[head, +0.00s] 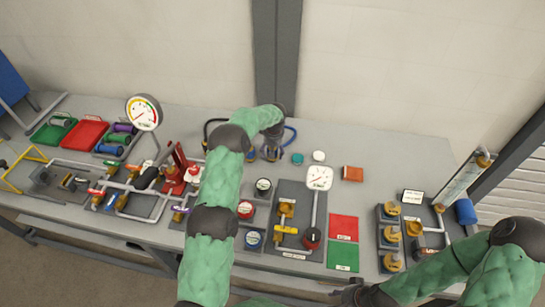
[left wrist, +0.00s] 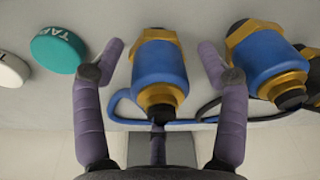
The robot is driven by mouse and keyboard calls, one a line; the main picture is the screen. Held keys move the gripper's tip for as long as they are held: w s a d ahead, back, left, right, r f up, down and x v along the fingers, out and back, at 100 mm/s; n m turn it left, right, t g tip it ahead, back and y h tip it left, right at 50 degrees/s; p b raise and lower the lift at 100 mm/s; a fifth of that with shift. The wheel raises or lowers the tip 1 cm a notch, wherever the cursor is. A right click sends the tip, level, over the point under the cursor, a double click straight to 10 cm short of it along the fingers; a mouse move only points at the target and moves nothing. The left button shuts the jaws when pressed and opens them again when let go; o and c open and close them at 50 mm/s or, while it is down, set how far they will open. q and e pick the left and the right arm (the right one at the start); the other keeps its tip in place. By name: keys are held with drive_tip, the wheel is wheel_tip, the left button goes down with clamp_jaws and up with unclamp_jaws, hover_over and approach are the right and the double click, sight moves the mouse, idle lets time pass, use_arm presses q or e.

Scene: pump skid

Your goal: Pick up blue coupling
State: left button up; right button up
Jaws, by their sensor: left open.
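Two blue couplings with brass-coloured hex ends lie on the bench at the back. In the left wrist view, one blue coupling (left wrist: 158,65) is between my left gripper's (left wrist: 161,52) open fingers, with a gap on each side. The other blue coupling (left wrist: 265,62) lies just outside the right finger. In the head view, my left gripper (head: 271,140) is over the back of the bench and partly hides the couplings (head: 271,154). My right gripper (head: 350,292) is at the bottom edge, and its finger opening is unclear.
A blue hose (head: 291,135) and a black hose (head: 207,128) curve behind the couplings. A teal tape roll (left wrist: 58,50) and a white roll (left wrist: 12,70) lie beside them. A gauge (head: 319,177) and piping stand in front. The back right bench surface is fairly clear.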

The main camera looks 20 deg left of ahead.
use_arm(q)
drive_tip(key=shift+w+a+f, duration=0.1)
drive_tip(key=shift+f, duration=0.45)
drive_tip(key=c, duration=1.3)
